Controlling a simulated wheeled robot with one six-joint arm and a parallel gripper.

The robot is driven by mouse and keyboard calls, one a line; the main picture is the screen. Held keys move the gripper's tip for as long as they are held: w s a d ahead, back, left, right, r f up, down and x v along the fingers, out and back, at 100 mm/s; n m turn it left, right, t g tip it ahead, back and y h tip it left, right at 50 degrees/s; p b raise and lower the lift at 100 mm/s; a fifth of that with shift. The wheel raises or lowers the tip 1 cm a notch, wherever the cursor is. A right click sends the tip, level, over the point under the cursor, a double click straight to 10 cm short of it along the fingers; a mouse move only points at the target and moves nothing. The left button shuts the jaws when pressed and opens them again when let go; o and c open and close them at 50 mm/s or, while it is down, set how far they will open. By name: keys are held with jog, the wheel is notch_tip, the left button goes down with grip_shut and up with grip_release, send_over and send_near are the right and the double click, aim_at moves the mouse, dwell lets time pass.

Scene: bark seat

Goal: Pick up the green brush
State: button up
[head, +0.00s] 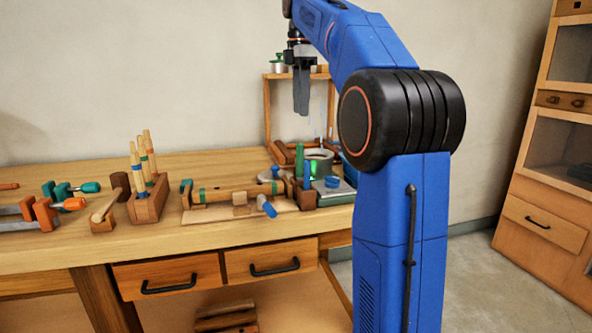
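A small bright green upright thing (313,169) stands among the items at the right end of the workbench; it may be the green brush, but it is too small to tell. A darker green upright rod (299,160) stands just left of it. My gripper (302,112) points down, well above these items and in front of the wooden rack. Its grey fingers appear close together and overlap from this side, so the gap between them cannot be judged. Nothing is seen hanging from the fingertips.
The wooden workbench (150,249) holds orange clamps (45,214), a block with upright chisels (148,203) and a wooden tool on a board (228,195). A grey round pot (320,160) stands by the green things. A cabinet (560,150) stands at right. The bench's front edge is mostly clear.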

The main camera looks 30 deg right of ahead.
aim_at(300, 145)
notch_tip(300, 145, down, 12)
jog(key=shift+a+f, duration=0.15)
jog(key=shift+f, duration=2.5)
grip_shut()
